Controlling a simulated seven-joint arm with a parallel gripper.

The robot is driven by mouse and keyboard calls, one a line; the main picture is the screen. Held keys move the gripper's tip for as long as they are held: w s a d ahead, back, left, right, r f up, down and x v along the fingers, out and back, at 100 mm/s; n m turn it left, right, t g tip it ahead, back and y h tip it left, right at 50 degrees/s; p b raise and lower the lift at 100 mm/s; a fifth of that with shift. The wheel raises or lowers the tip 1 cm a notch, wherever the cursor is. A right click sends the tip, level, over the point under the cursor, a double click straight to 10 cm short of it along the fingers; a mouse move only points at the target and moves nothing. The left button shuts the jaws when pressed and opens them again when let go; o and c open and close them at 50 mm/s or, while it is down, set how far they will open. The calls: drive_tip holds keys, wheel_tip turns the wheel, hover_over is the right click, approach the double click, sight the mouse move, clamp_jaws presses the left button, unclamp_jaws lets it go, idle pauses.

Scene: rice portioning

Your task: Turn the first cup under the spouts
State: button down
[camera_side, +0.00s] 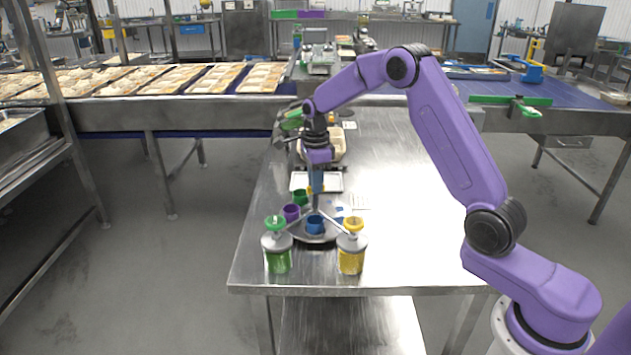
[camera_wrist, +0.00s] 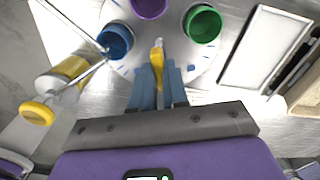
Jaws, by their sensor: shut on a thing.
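A grey round turntable (camera_side: 318,236) stands on the steel table and carries a blue cup (camera_side: 315,224), a purple cup (camera_side: 291,212) and a green cup (camera_side: 300,197). In the wrist view, the blue cup (camera_wrist: 115,41) is at the left, the purple cup (camera_wrist: 149,6) at the top and the green cup (camera_wrist: 202,24) at the right. Two thin spouts (camera_wrist: 68,24) converge at the blue cup. My gripper (camera_wrist: 158,70) points down over the turntable, its blue fingers shut on a slim yellow piece (camera_wrist: 157,58) with a grey tip.
A green-capped dispenser (camera_side: 278,250) and a yellow-capped dispenser (camera_side: 351,250) flank the turntable near the table's front edge. A white tray (camera_side: 328,182) lies behind it, with a beige container (camera_side: 339,147) farther back. The table's right side is clear.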

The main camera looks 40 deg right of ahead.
drive_tip(key=shift+d, duration=0.1)
drive_tip(key=c, duration=1.1)
unclamp_jaws()
drive_tip(key=shift+c, duration=0.2)
wheel_tip(320, 180, up, 17)
drive_tip(key=shift+r, duration=0.2)
